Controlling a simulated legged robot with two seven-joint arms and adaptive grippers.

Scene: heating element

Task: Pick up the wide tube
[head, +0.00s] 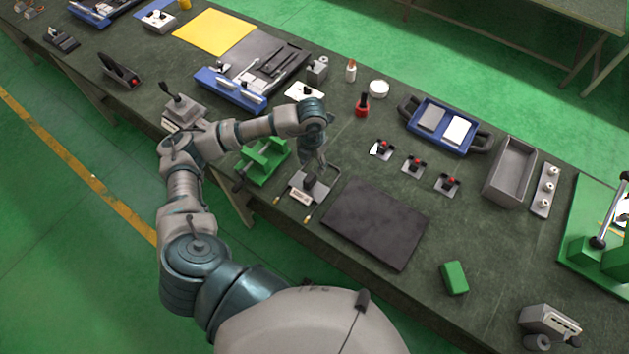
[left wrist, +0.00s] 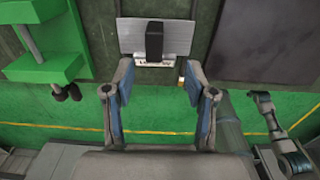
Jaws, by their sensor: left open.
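I cannot make out for sure which thing is the wide tube. My left gripper (head: 319,168) hangs above a small grey fixture (head: 300,195) with a metal plate and a dark upright block, at the near edge of the bench. In the left wrist view the two fingers (left wrist: 158,78) are apart with nothing between them. The fixture's plate (left wrist: 178,36) lies just beyond the fingertips there. A small brass-coloured end (left wrist: 181,81) shows by the right fingertip, partly hidden. My right gripper is not in view.
A green clamp stand (head: 262,160) is left of the fixture, and a flat dark plate (head: 375,224) is right of it. Beyond are a red bottle (head: 362,105), small switches (head: 414,166), a blue tray (head: 441,126) and a grey bin (head: 510,172). A green block (head: 454,278) lies right.

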